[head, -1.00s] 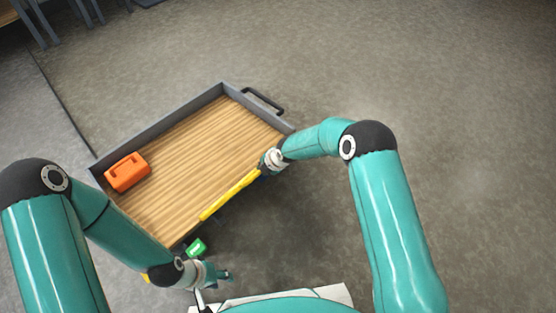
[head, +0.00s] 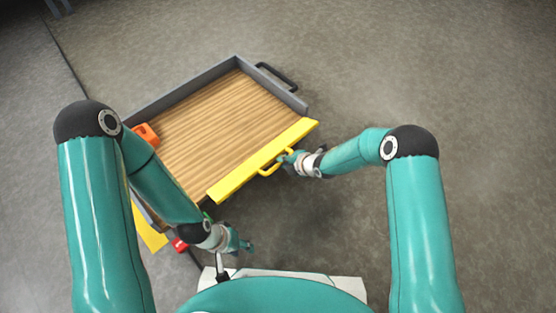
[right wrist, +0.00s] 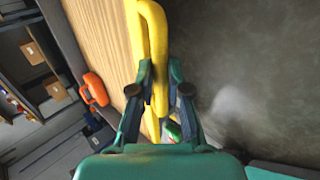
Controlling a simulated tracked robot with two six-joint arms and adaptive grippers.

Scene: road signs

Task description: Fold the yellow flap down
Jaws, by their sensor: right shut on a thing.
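The yellow flap (head: 240,175) runs along the near right edge of the wood-floored, grey-walled bed in the head view, with its broad face showing. It seems tilted outward; its exact angle is hard to tell. My right gripper (head: 286,158) is shut on the flap's yellow handle (head: 268,170). In the right wrist view the handle bar (right wrist: 153,25) passes between the fingers of my right gripper (right wrist: 160,72). My left gripper (head: 247,246) is below the near corner of the bed, apart from the flap; its fingers are too small to read.
A black handle (head: 277,76) sticks out at the far side. Another yellow panel (head: 150,236) and a red part (head: 180,245) show near my left arm. Floor at the right is clear.

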